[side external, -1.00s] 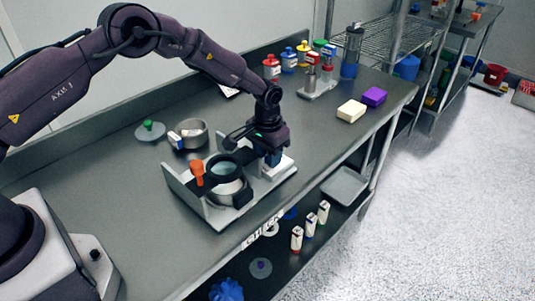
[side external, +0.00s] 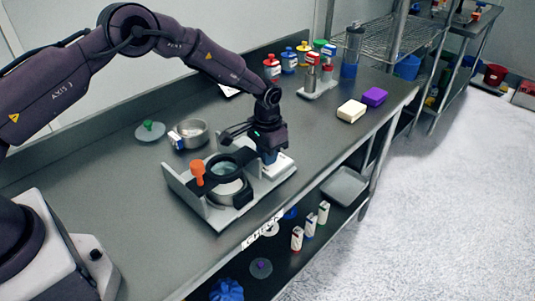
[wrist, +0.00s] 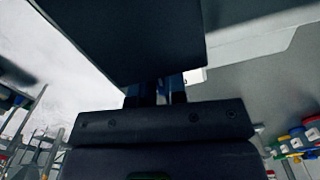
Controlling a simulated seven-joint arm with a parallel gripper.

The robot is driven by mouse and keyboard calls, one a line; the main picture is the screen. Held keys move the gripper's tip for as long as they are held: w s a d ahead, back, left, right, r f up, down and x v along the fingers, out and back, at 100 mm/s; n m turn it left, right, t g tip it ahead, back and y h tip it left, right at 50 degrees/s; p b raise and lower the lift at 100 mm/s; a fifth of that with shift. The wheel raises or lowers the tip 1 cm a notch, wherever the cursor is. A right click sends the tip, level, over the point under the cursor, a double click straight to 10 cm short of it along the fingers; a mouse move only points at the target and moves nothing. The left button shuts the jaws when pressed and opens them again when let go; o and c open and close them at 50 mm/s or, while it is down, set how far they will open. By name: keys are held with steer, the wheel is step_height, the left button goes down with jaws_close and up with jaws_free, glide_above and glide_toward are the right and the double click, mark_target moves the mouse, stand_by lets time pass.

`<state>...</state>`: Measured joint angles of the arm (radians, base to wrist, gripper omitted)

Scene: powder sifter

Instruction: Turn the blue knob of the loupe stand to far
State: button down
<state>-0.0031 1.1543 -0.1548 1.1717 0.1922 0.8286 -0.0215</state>
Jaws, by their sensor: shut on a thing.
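The loupe stand (side external: 188,191) is a grey base on the bench with an orange knob (side external: 197,172) on its left side. A dark-rimmed loupe lens (side external: 222,168) sits above a round pan (side external: 230,188). My gripper (side external: 269,156) points down at the right side of the stand and is shut on the blue knob, which is mostly hidden between the fingers. In the wrist view a little blue (wrist: 163,88) shows between my fingers, and a large dark part covers most of the view. I cannot read the knob's setting.
A round metal pan (side external: 192,134) and a disc with a green knob (side external: 150,131) lie behind the stand. Coloured-lid jars (side external: 288,60) stand along the back. The front bench edge is close.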

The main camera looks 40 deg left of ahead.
steer(key=m, duration=0.4)
steer(key=shift+w+a, duration=0.1)
steer(key=shift+a, duration=0.15)
steer(key=m, duration=0.4)
steer(key=shift+w+a, duration=0.1)
steer(key=m, duration=0.4)
steer(key=shift+w+a, duration=0.1)
steer(key=shift+w, duration=0.05)
steer(key=shift+w+m, duration=0.15)
steer(key=shift+m, duration=1.65)
steer(key=c, duration=1.2)
jaws_free()
steer(key=shift+o, duration=0.2)
steer(key=shift+r, duration=0.1)
